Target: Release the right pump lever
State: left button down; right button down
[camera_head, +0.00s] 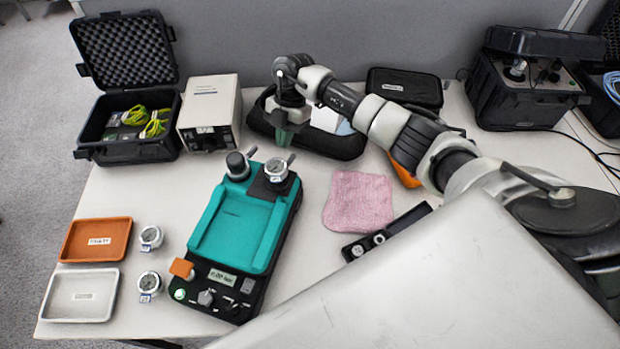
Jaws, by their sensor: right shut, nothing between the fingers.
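The pump unit (238,232) stands at the table's middle, a black body with a teal tray and a small display at the front. Two round ports sit at its back. The left port (238,166) has a dark cap and a short grey lever (250,153). The right port holds a round gauge (276,169), with another short grey lever (291,160) at its upper right. My right gripper (282,140) is shut and empty, pointing down behind the right port and apart from the lever as far as I can see. My left gripper is out of view.
An orange tray (97,240), a white tray (80,295) and two loose gauges (151,237) (149,285) lie at the left. A pink cloth (358,201) lies right of the pump. An open black case (130,75), a beige box (210,105) and a black pouch (345,146) stand behind.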

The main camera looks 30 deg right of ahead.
jog(key=s+m+p, duration=0.1)
jog(key=s+d+f+m+t+p, duration=0.1)
jog(key=m, duration=0.1)
jog(key=d+f+m+p, duration=0.1)
jog(key=shift+s+f+m+t+y, duration=0.25)
jog(key=shift+s+m+t+y, duration=0.05)
jog(key=shift+s+m, duration=0.1)
jog(key=m+t+h+p, duration=0.1)
jog(key=m+t+p, duration=0.3)
jog(key=m+p, duration=1.1)
send_near(295, 156)
jog(key=shift+s+a+f+n+p, duration=1.15)
jog(key=shift+s+n+p, duration=0.75)
jog(key=shift+n, duration=0.2)
jog(key=shift+r, duration=1)
jog(key=shift+s+g+h, duration=0.1)
jog(key=shift+g+h, duration=0.2)
